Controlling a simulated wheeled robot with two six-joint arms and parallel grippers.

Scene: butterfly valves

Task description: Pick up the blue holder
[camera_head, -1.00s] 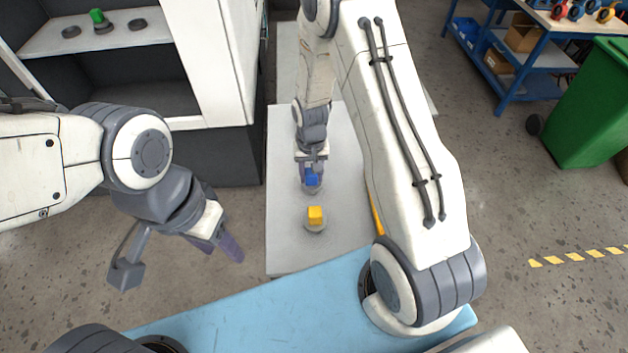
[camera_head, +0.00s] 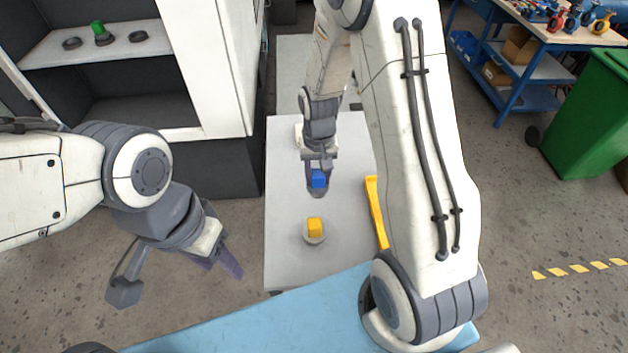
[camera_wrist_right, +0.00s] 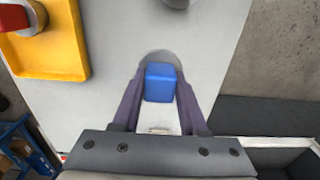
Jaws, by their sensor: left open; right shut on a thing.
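The blue holder (camera_head: 318,179) is a small blue block over a grey round base, above the grey table (camera_head: 285,205). My right gripper (camera_head: 318,187) is shut on it, one finger on each side. The right wrist view shows the blue block (camera_wrist_right: 160,83) between the purple-grey fingers, with the grey disc behind it. I cannot tell clearly how far its base is above the table. My left gripper (camera_head: 226,262) is open and empty, over the floor left of the table.
A yellow holder (camera_head: 314,228) on a grey disc stands on the table nearer to me. A yellow tray (camera_head: 376,212) lies at the table's right edge, partly behind my right arm. A white shelf (camera_head: 95,45) with a green-topped holder (camera_head: 100,33) stands at the left.

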